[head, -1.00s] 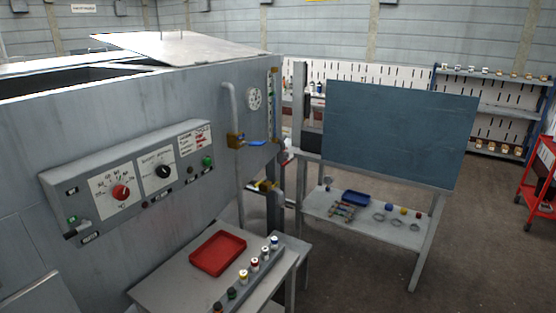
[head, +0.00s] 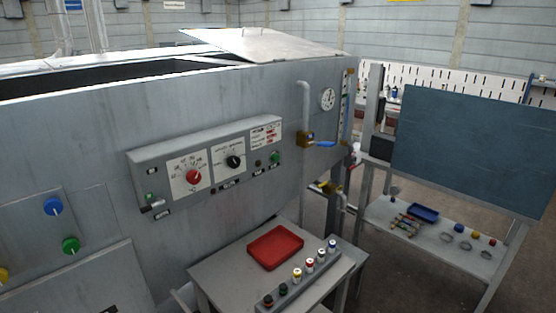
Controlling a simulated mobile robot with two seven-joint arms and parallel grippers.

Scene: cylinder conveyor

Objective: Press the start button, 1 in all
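A grey control panel (head: 208,170) is fixed to the side of the large grey machine. At its right end is a green button (head: 275,158), with a small dark button (head: 257,164) beside it. A small green element (head: 151,198) sits at the panel's left end above a grey switch or lever. Between them are a red knob (head: 194,177) and a black knob (head: 234,161), each on a white dial plate. The small labels are too blurred to read, so I cannot tell which one is marked start. Neither of my grippers is in view.
A small table (head: 226,286) below the panel bears a red tray (head: 275,247) and a rack of small capped cylinders (head: 297,278). A blue-handled valve (head: 322,144) on a pipe is right of the panel. A dark board (head: 470,145) stands further right.

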